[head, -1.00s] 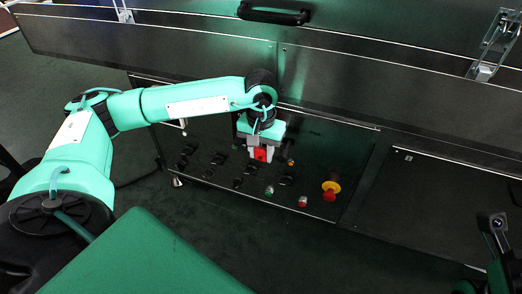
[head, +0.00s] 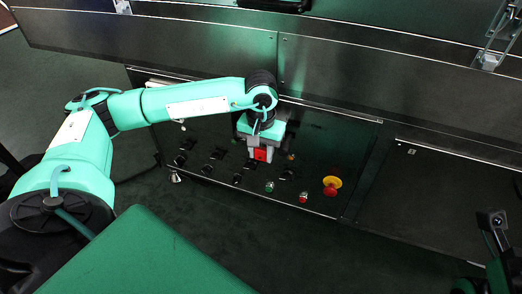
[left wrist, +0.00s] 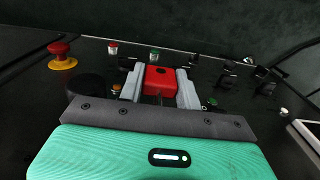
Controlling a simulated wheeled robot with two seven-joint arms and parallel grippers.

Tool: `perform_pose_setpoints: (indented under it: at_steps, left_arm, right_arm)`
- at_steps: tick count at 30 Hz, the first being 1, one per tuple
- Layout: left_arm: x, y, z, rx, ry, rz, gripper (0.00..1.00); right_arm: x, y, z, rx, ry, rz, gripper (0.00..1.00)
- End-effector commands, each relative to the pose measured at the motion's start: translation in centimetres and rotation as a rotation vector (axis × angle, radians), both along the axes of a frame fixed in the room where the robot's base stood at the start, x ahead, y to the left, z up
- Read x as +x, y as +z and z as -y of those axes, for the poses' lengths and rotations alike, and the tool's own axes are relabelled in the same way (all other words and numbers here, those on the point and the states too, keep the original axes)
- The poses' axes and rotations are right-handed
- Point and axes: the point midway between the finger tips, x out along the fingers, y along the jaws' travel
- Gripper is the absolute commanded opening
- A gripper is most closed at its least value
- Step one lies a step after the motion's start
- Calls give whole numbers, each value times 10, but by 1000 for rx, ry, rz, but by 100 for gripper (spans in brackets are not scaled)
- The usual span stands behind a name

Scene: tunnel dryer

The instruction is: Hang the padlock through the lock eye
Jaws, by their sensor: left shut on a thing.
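My left gripper (head: 260,151) is over the control panel, with its fingers pointing down towards it. It is shut on a red padlock (left wrist: 160,79), whose red body sits between the two grey fingers in the left wrist view. The padlock (head: 261,154) also shows as a small red patch in the head view. I cannot make out its shackle clearly. The lock eye cannot be told apart in these frames. At the right edge of the head view is a dark part of my right arm; its gripper fingers cannot be made out.
The dark control panel (head: 325,150) carries several black rotary switches, a green button (head: 270,187), a red button (head: 303,197) and a red emergency stop on a yellow base (head: 332,186). The machine's metal front rises behind the panel. The floor before it is clear.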

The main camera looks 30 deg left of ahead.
Motion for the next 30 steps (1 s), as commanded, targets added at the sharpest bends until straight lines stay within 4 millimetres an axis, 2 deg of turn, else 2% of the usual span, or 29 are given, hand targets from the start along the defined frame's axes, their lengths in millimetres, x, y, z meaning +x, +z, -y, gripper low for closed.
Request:
perform_pose_setpoints:
  at_steps: [10,11,14,15,23,26,30]
  left_arm:
    - [0,-10,0,0,0,0,10]
    - [0,-10,0,0,0,0,36]
    - [0,-9,0,0,0,-1,56]
    - [0,-9,0,0,0,-1,60]
    - [0,-8,0,1,0,-1,60]
    - [0,1,0,0,0,0,60]
    - [0,27,0,0,0,1,60]
  right_arm:
    - [0,-8,0,0,0,0,36]
    - [0,-7,0,0,0,0,36]
    - [0,-7,0,0,0,0,36]
    - [0,-7,0,0,0,0,36]
    - [0,-6,0,0,0,0,36]
    - [0,-1,0,0,0,0,36]
    - [0,13,0,0,0,0,36]
